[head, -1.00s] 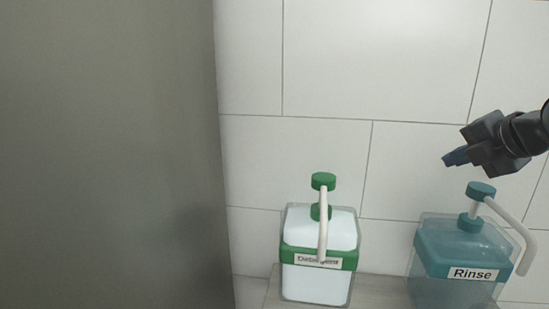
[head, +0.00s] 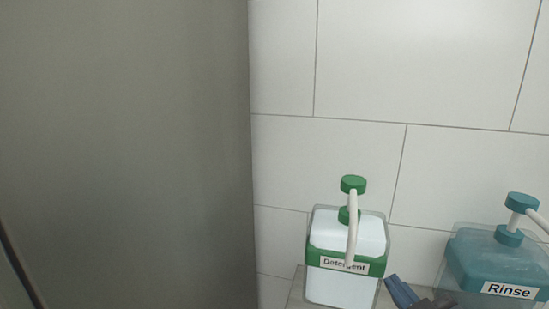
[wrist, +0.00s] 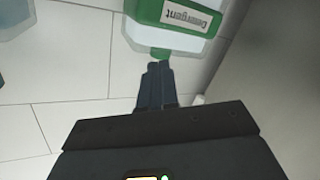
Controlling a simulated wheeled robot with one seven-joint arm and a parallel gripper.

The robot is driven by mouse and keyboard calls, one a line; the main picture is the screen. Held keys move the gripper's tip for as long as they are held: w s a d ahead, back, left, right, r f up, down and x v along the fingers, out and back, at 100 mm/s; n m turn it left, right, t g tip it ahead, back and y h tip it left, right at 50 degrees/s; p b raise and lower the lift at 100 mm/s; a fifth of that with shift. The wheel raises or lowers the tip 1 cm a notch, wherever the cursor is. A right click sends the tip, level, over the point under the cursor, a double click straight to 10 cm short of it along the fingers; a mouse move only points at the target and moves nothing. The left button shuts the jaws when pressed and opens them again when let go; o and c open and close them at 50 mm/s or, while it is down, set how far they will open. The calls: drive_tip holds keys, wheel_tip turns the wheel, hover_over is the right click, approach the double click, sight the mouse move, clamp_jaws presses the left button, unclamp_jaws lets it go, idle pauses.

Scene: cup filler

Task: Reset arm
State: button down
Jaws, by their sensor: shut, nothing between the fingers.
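My gripper (head: 405,292) shows at the bottom of the head view, low between the two dispensers, its blue-grey fingers angled up to the left. In the wrist view my gripper (wrist: 157,72) is shut and empty, its fingers together in the middle of the picture. The detergent dispenser (head: 343,285), white with a green band and green pump, stands just left of my gripper in the head view. In the wrist view the detergent dispenser (wrist: 165,42) appears upside down beyond the fingertips. I cannot tell whether they touch it. Most of my arm is out of view.
The teal rinse dispenser (head: 495,262) stands at the right, close to my gripper. Both dispensers stand by a white tiled wall (head: 330,160). A large grey panel (head: 125,150) fills the left. A strip of shelf (head: 296,290) shows beside the detergent.

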drive_tip(key=s+a+f+m+g+h, duration=0.1)
drive_tip(key=s+f+m, duration=0.25)
drive_tip(key=s, duration=0.65)
drive_tip(key=s+a+f+m+h, duration=0.1)
drive_tip(key=s+f+m+h, duration=0.15)
drive_tip(key=s+f, duration=0.45)
drive_tip(key=s+d+r, duration=0.2)
drive_tip(key=s, duration=0.8)
drive_tip(key=s+d+r+y, duration=0.1)
drive_tip(key=s+r, duration=0.2)
drive_tip(key=s, duration=0.7)
drive_tip(key=shift+d+g, duration=0.4)
drive_tip(key=shift+y, duration=0.25)
